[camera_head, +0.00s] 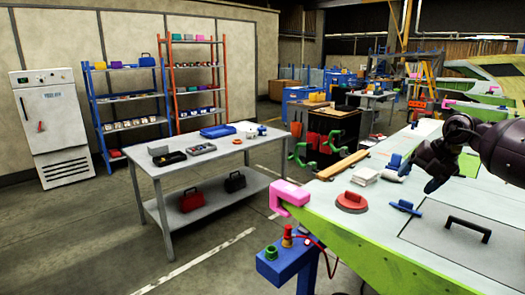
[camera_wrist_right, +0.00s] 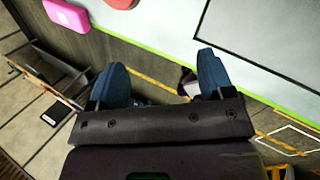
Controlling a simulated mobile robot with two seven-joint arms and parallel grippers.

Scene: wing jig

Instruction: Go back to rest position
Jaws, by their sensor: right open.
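My right gripper (camera_head: 420,174) hangs at the end of its dark arm above the pale wing panel (camera_head: 331,195), at the right of the head view. In the right wrist view its two blue fingers are spread, with nothing between them; the gripper (camera_wrist_right: 163,76) is open and empty. Part of the fingers is hard to make out in the head view. My left gripper is not in view.
On the panel lie a red disc (camera_head: 352,202), a blue tool (camera_head: 405,208), white pads (camera_head: 365,176) and a black handle (camera_head: 468,228). A pink clamp (camera_head: 290,197) grips the panel's corner. A grey table (camera_head: 192,168) stands left, with open floor around it.

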